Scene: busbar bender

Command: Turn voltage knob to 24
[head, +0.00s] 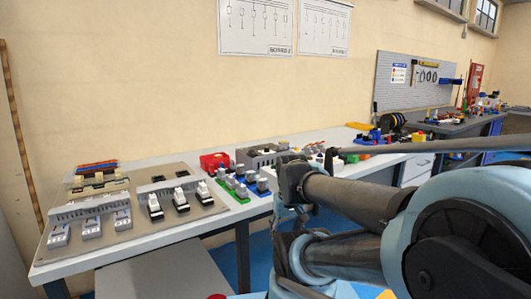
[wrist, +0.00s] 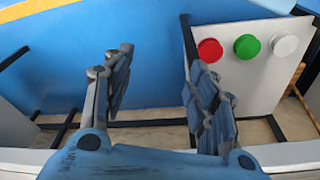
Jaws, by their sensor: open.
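I cannot make out a voltage knob or any voltage scale in either view. In the wrist view my gripper (wrist: 158,80) is open, with its two dark blue fingers wide apart and nothing between them. A pale panel (wrist: 262,85) shows to the right of the fingers there. It carries a red round button (wrist: 209,50), a green one (wrist: 247,46) and a white one (wrist: 285,45). The right finger overlaps the panel's left edge in the picture; I cannot tell how far apart they are. In the head view my arm hides part of the bench.
A long white workbench (head: 130,249) runs along the wall. It holds grey switch modules (head: 92,227), a red bin (head: 214,162) and several small devices on green and blue bases. A pegboard (head: 398,85) with tools stands at the back right. A lower grey surface (head: 160,277) is in front.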

